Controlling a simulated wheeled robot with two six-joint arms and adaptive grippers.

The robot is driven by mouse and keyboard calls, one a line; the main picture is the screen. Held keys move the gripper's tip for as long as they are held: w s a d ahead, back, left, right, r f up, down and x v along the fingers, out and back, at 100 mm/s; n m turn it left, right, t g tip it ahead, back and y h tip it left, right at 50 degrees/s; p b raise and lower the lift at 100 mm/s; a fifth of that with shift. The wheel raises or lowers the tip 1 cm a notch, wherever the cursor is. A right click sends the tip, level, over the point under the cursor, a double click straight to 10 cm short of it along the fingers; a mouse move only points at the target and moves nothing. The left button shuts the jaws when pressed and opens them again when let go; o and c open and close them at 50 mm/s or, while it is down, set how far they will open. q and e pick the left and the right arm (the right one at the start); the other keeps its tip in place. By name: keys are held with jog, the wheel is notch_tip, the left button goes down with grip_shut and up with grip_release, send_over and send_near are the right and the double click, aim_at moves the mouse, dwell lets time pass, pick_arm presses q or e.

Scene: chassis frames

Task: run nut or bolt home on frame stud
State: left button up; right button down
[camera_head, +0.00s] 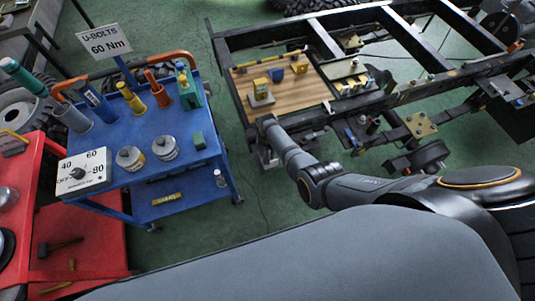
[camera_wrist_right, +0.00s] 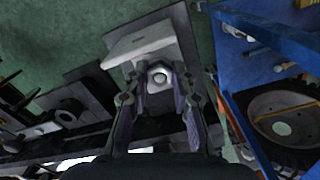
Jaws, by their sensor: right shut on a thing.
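My right gripper (camera_wrist_right: 158,78) shows in the right wrist view with its two fingers around a small round, pale metal nut or bolt (camera_wrist_right: 160,76). A white plate-like part (camera_wrist_right: 145,42) lies just beyond the fingertips. Whether the nut or bolt is seated on a stud cannot be told. In the head view my right arm reaches to the near left corner of the dark chassis frame (camera_head: 236,90); its fingertips cannot be made out there. My left gripper is in neither view.
A blue cart (camera_head: 205,152) at the left carries tools, tins and a "U-BOLTS 60 Nm" sign (camera_head: 104,40). A white dial box (camera_head: 84,173) is at its near corner. A wooden board (camera_head: 300,95) with yellow and blue parts lies on the frame. Green floor is clear between cart and frame.

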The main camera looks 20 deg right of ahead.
jog(key=shift+m, duration=0.8)
jog(key=c, duration=1)
grip_release()
jog(key=shift+c, duration=0.2)
jog(key=shift+c, duration=1.1)
